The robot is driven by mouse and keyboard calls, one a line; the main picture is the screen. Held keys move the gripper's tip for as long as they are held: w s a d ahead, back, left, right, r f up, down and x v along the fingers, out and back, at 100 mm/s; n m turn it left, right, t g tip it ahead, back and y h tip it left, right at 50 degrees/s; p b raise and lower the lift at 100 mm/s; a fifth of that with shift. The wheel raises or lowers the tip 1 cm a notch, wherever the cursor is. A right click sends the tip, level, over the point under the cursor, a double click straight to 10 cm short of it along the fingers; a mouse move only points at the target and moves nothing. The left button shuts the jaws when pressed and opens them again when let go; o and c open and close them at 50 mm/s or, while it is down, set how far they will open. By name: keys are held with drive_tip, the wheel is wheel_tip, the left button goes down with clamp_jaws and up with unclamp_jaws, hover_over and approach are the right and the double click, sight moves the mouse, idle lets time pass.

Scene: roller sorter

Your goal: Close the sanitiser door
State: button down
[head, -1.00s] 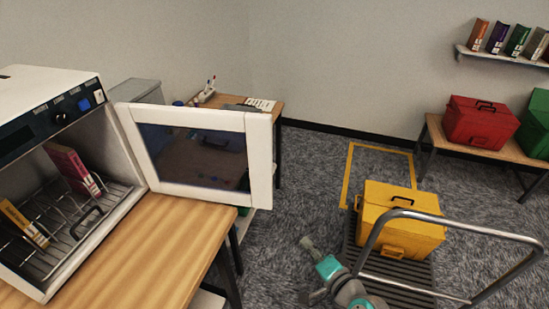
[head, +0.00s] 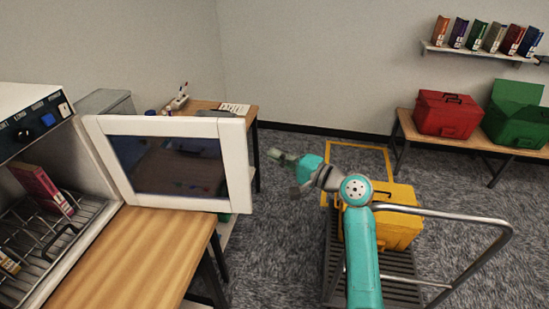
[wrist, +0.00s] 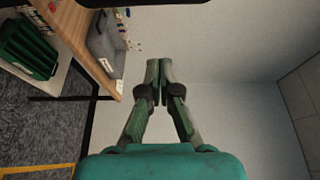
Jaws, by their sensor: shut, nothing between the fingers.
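The sanitiser (head: 60,262) stands on a wooden table at the left in the head view. Its door (head: 239,165), a white frame with a dark glass pane, is swung wide open to the right. A red book (head: 42,188) and part of a yellow book (head: 8,262) stand in the wire rack inside. My gripper (head: 276,155) is to the right of the door's free edge, apart from it in the picture, and points left. In the wrist view my gripper (wrist: 159,68) is shut and empty, its fingertips together. The door is not clearly visible in the wrist view.
A cart with a metal handle (head: 480,222) carries a yellow box (head: 405,230) at the right, behind my arm. A bench (head: 402,140) holds red and green boxes. A desk (head: 250,112) stands behind the door. Carpet is clear between door and cart.

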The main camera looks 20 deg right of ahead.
drive_tip(key=w+a, duration=0.3)
drive_tip(key=a, duration=0.3)
drive_tip(key=shift+w+a, duration=0.15)
drive_tip(key=shift+a, duration=0.1)
idle(0.5)
